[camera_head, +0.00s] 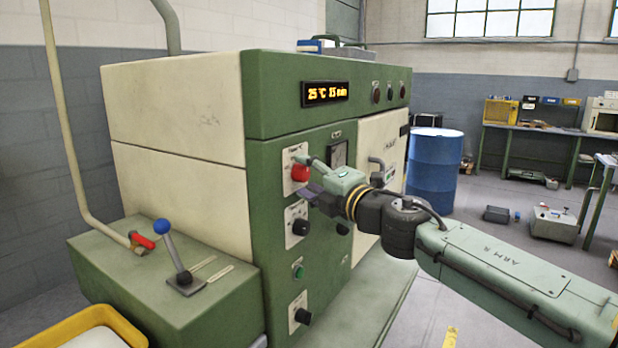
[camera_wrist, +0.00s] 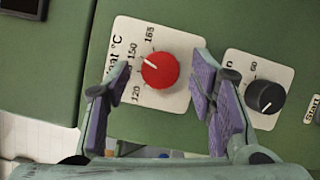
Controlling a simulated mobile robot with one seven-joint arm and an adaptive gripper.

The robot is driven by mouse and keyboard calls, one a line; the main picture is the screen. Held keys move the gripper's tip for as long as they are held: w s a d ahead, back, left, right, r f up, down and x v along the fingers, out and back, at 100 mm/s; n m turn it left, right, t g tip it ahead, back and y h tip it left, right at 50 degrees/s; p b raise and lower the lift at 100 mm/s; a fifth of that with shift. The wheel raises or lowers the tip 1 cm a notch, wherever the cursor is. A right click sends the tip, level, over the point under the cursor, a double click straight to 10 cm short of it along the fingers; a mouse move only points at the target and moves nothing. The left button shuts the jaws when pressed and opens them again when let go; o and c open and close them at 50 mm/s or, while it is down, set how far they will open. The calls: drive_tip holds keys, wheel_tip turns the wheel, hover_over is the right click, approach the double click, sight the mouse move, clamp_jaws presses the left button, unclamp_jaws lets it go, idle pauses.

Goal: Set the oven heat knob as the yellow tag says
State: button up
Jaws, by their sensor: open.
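The red heat knob (camera_wrist: 161,71) sits on a white plate marked "Heat °C" in the wrist view. Its scale shows 120, 150 and a higher number that looks like 165 or 185. Its white pointer line is turned up and left, roughly towards 150. My gripper (camera_wrist: 155,80) is open, with a purple-padded finger on each side of the knob and gaps between. In the head view the red knob (camera_head: 300,173) is partly covered by my gripper (camera_head: 309,178). The oven (camera_head: 220,190) has a display (camera_head: 325,93) reading 25 °C 15 min. I see no yellow tag.
A black minutes knob (camera_wrist: 265,97) sits right of the red knob in the wrist view, close to my right finger. The head view shows a green button (camera_head: 298,271) and another black knob (camera_head: 303,316) lower down. A blue-handled lever (camera_head: 170,250) stands at the left.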

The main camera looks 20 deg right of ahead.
drive_tip(key=shift+s, duration=0.15)
drive_tip(key=v, duration=1.1)
drive_tip(key=shift+s, duration=0.35)
drive_tip(key=shift+d+f, duration=0.1)
